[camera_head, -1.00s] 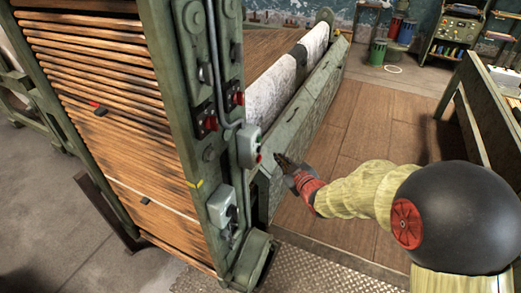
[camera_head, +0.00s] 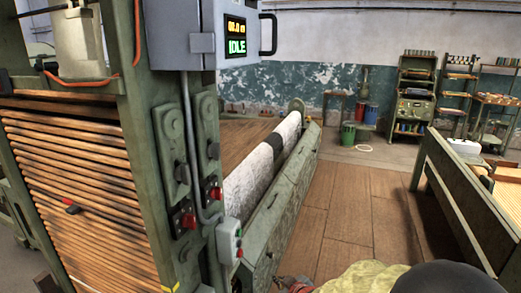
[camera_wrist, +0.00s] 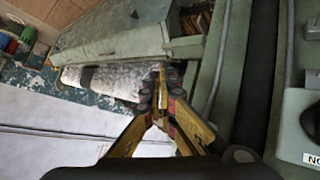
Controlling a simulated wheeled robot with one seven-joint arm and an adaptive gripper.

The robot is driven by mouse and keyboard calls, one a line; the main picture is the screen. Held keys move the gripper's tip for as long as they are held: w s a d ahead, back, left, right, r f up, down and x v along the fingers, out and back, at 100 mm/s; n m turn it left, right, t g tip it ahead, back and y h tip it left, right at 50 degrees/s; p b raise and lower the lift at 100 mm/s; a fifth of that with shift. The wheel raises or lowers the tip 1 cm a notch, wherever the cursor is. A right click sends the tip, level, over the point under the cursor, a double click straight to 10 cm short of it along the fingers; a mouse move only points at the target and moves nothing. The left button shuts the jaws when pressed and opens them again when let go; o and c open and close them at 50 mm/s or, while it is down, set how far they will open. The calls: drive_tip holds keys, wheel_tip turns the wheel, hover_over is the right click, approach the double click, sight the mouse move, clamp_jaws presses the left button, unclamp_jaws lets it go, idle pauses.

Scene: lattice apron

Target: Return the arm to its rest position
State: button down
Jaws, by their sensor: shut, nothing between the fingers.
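My arm (camera_head: 365,278) shows at the bottom edge of the head view, with a pale yellow sleeve and a black round joint. Only a red part of my gripper (camera_head: 294,285) shows there; its tips are cut off or hidden. In the wrist view my gripper (camera_wrist: 160,85) has its yellow and dark fingers brought together, shut and empty. It is in front of the green machine frame (camera_wrist: 115,40) and the grey-white fabric roll (camera_wrist: 118,80). I cannot tell the exact gap to the frame.
A bench (camera_head: 470,205) stands at right. The wooden floor (camera_head: 345,205) between is clear. Bins (camera_head: 348,133) and shelves stand behind.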

drive_tip(key=s+d+r+m+g+h, duration=0.25)
drive_tip(key=s+d, duration=0.25)
drive_tip(key=s, duration=0.4)
drive_tip(key=s+d+r+m+g+h, duration=0.1)
drive_tip(key=s+d+r+m+g, duration=0.2)
drive_tip(key=s+d, duration=0.5)
drive_tip(key=s+r+m+t, duration=0.1)
drive_tip(key=s+r+m, duration=0.2)
drive_tip(key=s+r, duration=1.3)
drive_tip(key=c, duration=2.6)
unclamp_jaws()
